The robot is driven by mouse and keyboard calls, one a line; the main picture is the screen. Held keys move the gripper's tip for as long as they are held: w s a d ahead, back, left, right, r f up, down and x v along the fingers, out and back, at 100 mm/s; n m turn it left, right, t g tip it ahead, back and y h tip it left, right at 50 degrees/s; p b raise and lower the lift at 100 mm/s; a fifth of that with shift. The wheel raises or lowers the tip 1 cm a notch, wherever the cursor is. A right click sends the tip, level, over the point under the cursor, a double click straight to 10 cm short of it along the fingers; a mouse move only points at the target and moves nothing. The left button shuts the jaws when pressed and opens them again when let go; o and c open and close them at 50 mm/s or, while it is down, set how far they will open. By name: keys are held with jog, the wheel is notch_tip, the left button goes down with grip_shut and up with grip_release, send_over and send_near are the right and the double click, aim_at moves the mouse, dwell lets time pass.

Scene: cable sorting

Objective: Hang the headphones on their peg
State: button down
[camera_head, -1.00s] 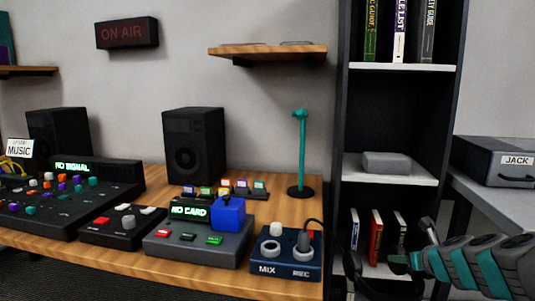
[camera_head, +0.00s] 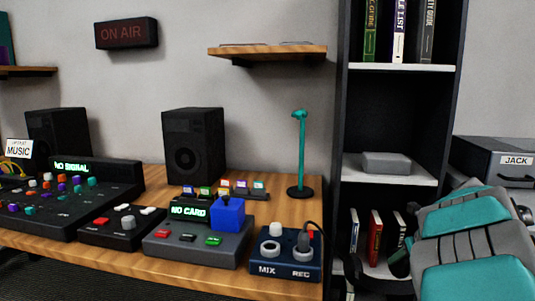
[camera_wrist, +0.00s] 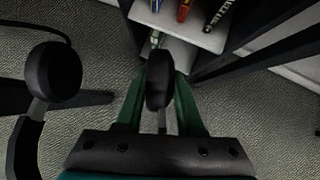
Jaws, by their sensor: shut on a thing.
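The headphones are black; in the wrist view one ear cup (camera_wrist: 158,80) sits between the green fingers of my gripper (camera_wrist: 160,92), which is shut on it. The other ear cup (camera_wrist: 52,72) and part of the band hang to the left, over the carpet. In the head view my arm covers most of the gripper, low at the right in front of the shelf unit; the headphones are hard to make out there. A teal post with a short peg (camera_head: 300,115) at its top stands upright on a round black base at the desk's right end, with nothing on it.
The dark shelf unit (camera_head: 344,120) stands right of the desk, with books and a grey box (camera_head: 386,163). A mixer box (camera_head: 285,265) with a cable is in front of the post. A wall shelf (camera_head: 265,52) hangs above left of it.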

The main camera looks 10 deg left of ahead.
jog(key=shift+d+r, duration=0.1)
jog(key=s+a+r+n+g+h, duration=0.1)
jog(key=s+a+r+n+g, duration=0.2)
jog(key=r+n, duration=0.3)
jog(key=s+a+r+n+g+h, duration=0.1)
jog(key=s+a+r+n+g, duration=0.3)
jog(key=n, duration=0.5)
jog(key=shift+s+r+h, duration=0.4)
jog(key=shift+s+r, duration=0.6)
jog(key=shift+s, duration=0.2)
jog(key=shift+s+a+r+n+h, duration=0.3)
jog(key=shift+s+r+n, duration=0.15)
jog(key=shift+r+n, duration=0.2)
jog(key=shift+s+a+r+n+h, duration=0.15)
jog(key=shift+s+r+n+h, duration=0.25)
jog(key=shift+n, duration=0.35)
